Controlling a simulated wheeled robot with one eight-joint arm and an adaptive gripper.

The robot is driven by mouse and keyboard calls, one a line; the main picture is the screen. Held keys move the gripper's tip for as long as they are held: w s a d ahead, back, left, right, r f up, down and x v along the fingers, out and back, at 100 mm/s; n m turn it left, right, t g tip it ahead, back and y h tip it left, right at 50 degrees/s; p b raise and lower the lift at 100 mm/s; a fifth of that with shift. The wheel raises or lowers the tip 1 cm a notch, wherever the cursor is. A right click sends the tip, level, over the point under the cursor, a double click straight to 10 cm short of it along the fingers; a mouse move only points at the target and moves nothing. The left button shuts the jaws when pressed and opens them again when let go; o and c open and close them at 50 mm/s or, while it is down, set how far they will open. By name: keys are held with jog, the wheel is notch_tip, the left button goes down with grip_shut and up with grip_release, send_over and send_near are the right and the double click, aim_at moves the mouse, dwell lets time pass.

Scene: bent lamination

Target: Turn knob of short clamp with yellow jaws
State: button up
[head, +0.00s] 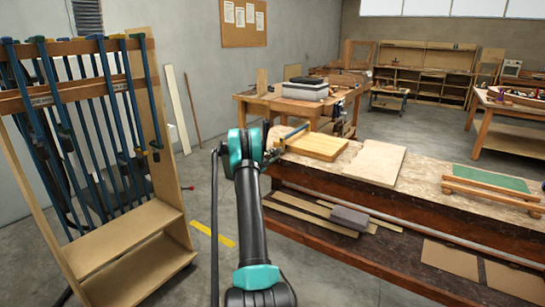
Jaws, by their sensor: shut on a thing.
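A short clamp with a blue bar (296,131) is at the left end of the workbench, beside a light wooden block (318,146). A small yellow spot shows at the near end of its bar, where its jaw seems to be. My gripper (273,154) is at that near end, just past my teal and black arm. It is shut on the clamp's knob, as far as I can tell. The fingertips and the knob are small and mostly hidden by my arm.
The workbench (345,215) bears a plywood sheet (375,163) and a green-topped wooden piece (490,179). A rack of long blue clamps (125,232) stands at the left.

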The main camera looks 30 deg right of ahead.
jog(key=shift+m, duration=0.4)
jog(key=o, duration=1.2)
jog(key=shift+c, duration=0.2)
jog(key=v, duration=1.2)
